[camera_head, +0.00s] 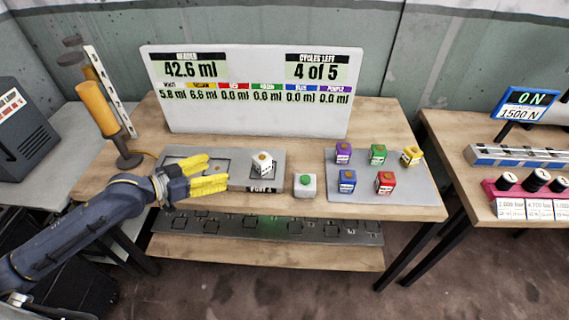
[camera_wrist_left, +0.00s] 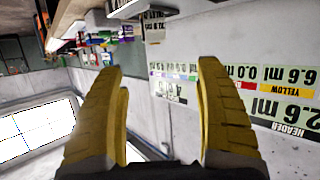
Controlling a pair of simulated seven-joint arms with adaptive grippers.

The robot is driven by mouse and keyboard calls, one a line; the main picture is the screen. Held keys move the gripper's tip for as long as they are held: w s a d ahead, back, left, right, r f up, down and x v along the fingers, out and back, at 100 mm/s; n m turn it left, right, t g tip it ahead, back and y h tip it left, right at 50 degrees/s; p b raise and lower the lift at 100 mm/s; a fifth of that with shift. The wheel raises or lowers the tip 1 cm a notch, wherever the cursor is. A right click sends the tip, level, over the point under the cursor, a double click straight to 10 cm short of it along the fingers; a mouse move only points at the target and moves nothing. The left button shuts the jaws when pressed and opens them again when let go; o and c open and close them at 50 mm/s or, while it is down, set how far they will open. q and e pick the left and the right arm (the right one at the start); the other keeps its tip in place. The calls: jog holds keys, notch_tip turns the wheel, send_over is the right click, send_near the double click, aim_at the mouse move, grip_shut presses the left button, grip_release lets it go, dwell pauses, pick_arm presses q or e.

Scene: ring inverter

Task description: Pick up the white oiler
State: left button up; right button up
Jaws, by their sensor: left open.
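The white oiler (camera_head: 262,164), a small white cube with an orange-brown knob on top, sits upright on the right part of a grey plate (camera_head: 239,184) on the wooden bench. My left gripper (camera_head: 217,168) has yellow fingers and is open and empty. It is over the left part of the plate, left of the oiler and apart from it, with its fingers pointing right. In the left wrist view the open fingers (camera_wrist_left: 160,68) frame the readout board, turned upside down. I cannot surely make out the white oiler there. My right gripper is not in view.
Purple, green, yellow, blue and red oilers stand on a grey tray (camera_head: 395,196) at the right. A box with a green button (camera_head: 305,184) is just right of the plate. The readout board (camera_head: 250,110) stands behind. An orange beacon lamp (camera_head: 97,108) is at the left.

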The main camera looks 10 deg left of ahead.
aim_at(256, 162)
pick_arm(q)
jog(key=shift+g, duration=0.3)
jog(key=shift+s+d+x, duration=0.1)
jog(key=shift+d+x, duration=0.1)
jog(key=shift+x, duration=4.25)
jog(key=shift+s+d+x, duration=0.1)
jog(key=shift+d+x, duration=0.05)
jog(key=shift+x, duration=4.3)
jog(key=shift+r, duration=0.15)
jog(key=shift+s, duration=0.1)
jog(key=c, duration=1.3)
